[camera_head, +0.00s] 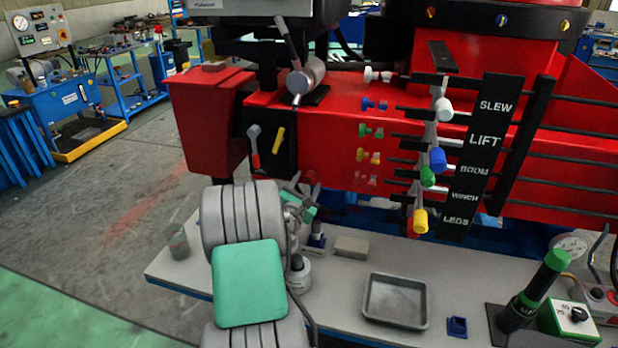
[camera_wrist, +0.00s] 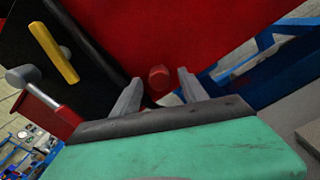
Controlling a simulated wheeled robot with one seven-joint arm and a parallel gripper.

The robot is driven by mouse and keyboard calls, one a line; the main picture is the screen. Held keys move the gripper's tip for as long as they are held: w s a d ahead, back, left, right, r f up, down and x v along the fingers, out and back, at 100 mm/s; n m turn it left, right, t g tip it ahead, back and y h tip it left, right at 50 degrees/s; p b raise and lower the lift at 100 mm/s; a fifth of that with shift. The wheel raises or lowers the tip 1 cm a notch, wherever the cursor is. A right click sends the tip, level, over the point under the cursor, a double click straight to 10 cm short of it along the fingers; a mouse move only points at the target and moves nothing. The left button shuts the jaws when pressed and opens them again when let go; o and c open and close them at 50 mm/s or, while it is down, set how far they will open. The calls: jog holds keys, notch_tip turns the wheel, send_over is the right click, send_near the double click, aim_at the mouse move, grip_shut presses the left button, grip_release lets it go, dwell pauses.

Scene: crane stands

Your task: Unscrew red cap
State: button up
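The red cap (camera_wrist: 158,76) is a small round knob on the red crane body, seen in the wrist view just beyond and between my fingertips. My gripper (camera_wrist: 158,90) is open, with one grey finger on each side of the cap and a visible gap to both. I cannot tell whether the fingertips reach around it or stop short. In the head view my gripper (camera_head: 300,198) is at the lower front of the crane body. A small red round shape (camera_head: 309,178) shows there, partly hidden by my gripper; it seems to be the cap.
A black panel with a yellow handle (camera_head: 277,140) is left of the cap. Coloured levers (camera_head: 428,176) stand to the right. The bench below (camera_head: 345,290) holds a grey tray (camera_head: 394,301), a grey block (camera_head: 351,246) and a green-topped cylinder (camera_head: 533,290).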

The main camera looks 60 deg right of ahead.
jog(key=shift+c, duration=0.7)
